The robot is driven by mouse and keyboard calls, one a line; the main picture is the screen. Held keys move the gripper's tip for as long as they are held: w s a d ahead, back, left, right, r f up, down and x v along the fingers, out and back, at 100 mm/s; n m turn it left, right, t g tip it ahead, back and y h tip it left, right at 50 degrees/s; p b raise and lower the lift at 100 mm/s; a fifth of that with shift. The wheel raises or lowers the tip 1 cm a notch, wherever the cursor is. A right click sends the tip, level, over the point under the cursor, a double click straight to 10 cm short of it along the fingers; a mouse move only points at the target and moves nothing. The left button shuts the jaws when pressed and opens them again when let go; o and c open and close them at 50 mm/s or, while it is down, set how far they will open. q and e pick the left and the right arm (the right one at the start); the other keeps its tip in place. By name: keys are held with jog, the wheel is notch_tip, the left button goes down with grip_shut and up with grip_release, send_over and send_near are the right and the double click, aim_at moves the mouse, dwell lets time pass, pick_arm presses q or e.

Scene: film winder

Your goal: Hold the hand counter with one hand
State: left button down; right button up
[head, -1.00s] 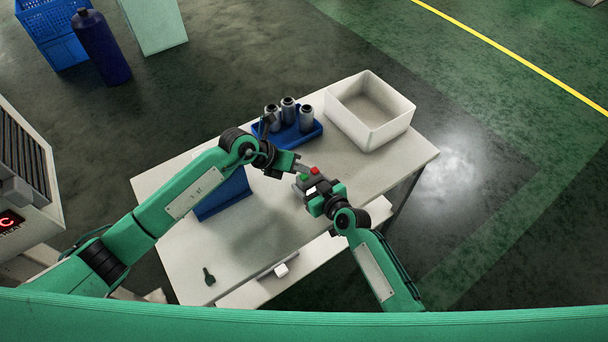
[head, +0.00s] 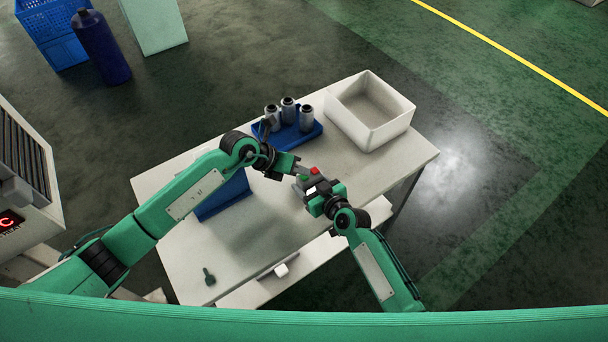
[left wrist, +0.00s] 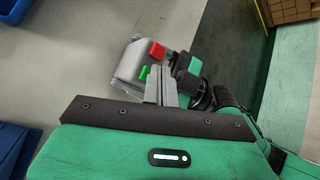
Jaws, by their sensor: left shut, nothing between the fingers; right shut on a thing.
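The hand counter (head: 300,187) is a small grey box with a red button and a green button, near the middle of the table. It shows as a silver-grey block in the left wrist view (left wrist: 129,66). My right gripper (head: 316,192) is shut on its right side; the jaws partly hide it. My left gripper (head: 302,169) is shut and empty, its fingertips close to the green button. In the left wrist view the shut left fingertips (left wrist: 161,72) are just right of the green button; I cannot tell whether they touch.
A blue tray (head: 318,130) with grey cylinders stands behind the grippers. A white bin (head: 388,136) is at the back right. A blue box (head: 222,197) is partly behind my left arm. A small dark green tool (head: 209,277) lies at the front left. The front middle of the table is clear.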

pick_arm(q)
jog(key=shift+f, duration=0.4)
dwell(0.5)
jog(key=shift+r, duration=0.85)
jog(key=shift+r, duration=2.5)
dwell(0.6)
notch_tip(320, 180, up, 4)
jog(key=shift+f, duration=0.1)
